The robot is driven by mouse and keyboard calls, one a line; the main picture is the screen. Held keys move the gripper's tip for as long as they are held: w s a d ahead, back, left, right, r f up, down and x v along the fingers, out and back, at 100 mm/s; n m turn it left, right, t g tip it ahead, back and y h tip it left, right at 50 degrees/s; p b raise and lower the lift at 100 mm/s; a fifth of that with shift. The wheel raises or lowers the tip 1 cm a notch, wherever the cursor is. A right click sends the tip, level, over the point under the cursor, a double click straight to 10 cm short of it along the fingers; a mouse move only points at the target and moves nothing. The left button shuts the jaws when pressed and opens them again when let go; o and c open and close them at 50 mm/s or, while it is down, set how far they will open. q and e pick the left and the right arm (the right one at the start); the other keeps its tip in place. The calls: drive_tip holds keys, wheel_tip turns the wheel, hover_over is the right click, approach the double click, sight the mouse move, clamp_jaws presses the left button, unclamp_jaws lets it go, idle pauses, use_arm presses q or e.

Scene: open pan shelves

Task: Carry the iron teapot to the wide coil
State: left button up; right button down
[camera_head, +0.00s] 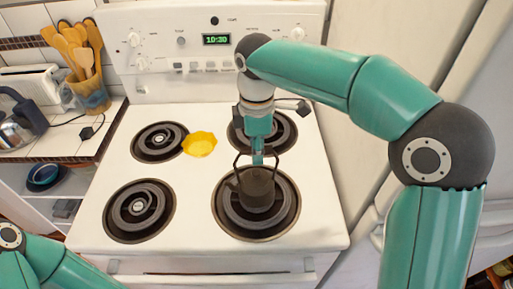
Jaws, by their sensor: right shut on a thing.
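The iron teapot (257,190) is dark and upright, over the front right coil (283,222) of the white stove. My right gripper (257,166) comes down from above and is shut on the teapot's upper part. I cannot tell whether the teapot's base touches the coil. The front right coil looks wide, as does the front left coil (138,208). The back left coil (158,142) looks smaller, and the back right coil (278,130) is partly hidden behind my right arm. My left arm shows at the lower left, but its gripper is out of view.
A yellow scalloped dish (200,144) sits on the stovetop between the back coils. A holder with wooden utensils (90,95) stands on the left counter beside a white toaster (33,88). The control panel (210,55) rises behind.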

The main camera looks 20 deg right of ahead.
drive_tip(key=shift+f+b, duration=0.3)
drive_tip(key=shift+f, duration=0.2)
idle(0.5)
drive_tip(key=c, duration=0.8)
unclamp_jaws()
drive_tip(key=shift+c, duration=0.2)
drive_tip(key=shift+f, duration=0.1)
drive_tip(key=shift+r+p, duration=2.4)
drive_tip(key=shift+r, duration=1.7)
